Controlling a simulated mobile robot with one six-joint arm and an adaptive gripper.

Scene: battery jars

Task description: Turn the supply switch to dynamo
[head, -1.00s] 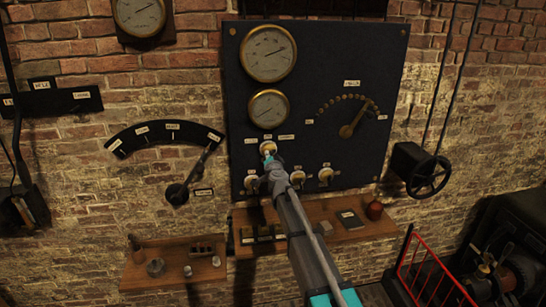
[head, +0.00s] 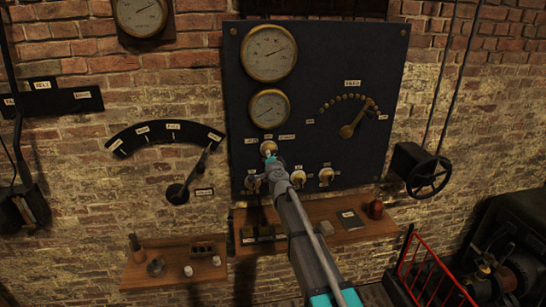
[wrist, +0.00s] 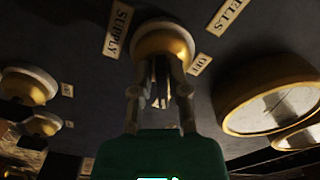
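The supply switch (head: 268,147) is a round brass knob on a pale base, on the dark panel below the two gauges. In the wrist view the knob (wrist: 163,45) fills the top middle, beside a SUPPLY label (wrist: 118,28), with OFF and CELLS labels to its right. My gripper (head: 271,157) reaches up to this switch from below. In the wrist view its two fingers (wrist: 160,80) lie close on either side of the switch's dark handle and appear shut on it. The fingers hide part of the handle, and I see no label reading dynamo clearly.
Other brass knobs (head: 298,177) sit just below and right on the panel (head: 340,60). A curved contact dial with a brass lever (head: 352,126) is to the right. A wooden shelf (head: 350,233) runs beneath. A handwheel (head: 428,176) and red rail (head: 435,270) stand right.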

